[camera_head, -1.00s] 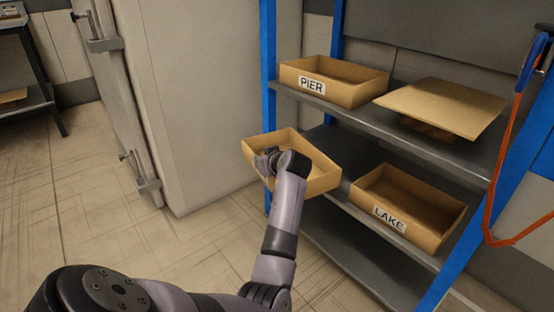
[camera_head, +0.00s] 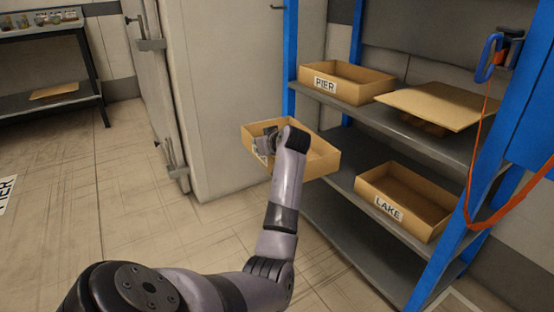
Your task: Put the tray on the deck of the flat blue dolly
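The tray (camera_head: 318,166) is an open, shallow tan cardboard box with a partly covered white label on its left side. It hangs in the air in front of the blue-framed rack. My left gripper (camera_head: 266,142) is at the tray's left wall and appears shut on it; its fingertips are partly hidden by my wrist. The flat blue dolly is not in view. My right gripper is not in view.
The blue-framed rack (camera_head: 335,185) holds a PIER tray (camera_head: 370,84) and a flat cardboard piece (camera_head: 440,103) above, and a LAKE tray (camera_head: 408,226) below. A dark table (camera_head: 75,30) stands far left. Open floor (camera_head: 95,200) lies left, with a PIER floor marking (camera_head: 6,194) at the edge.

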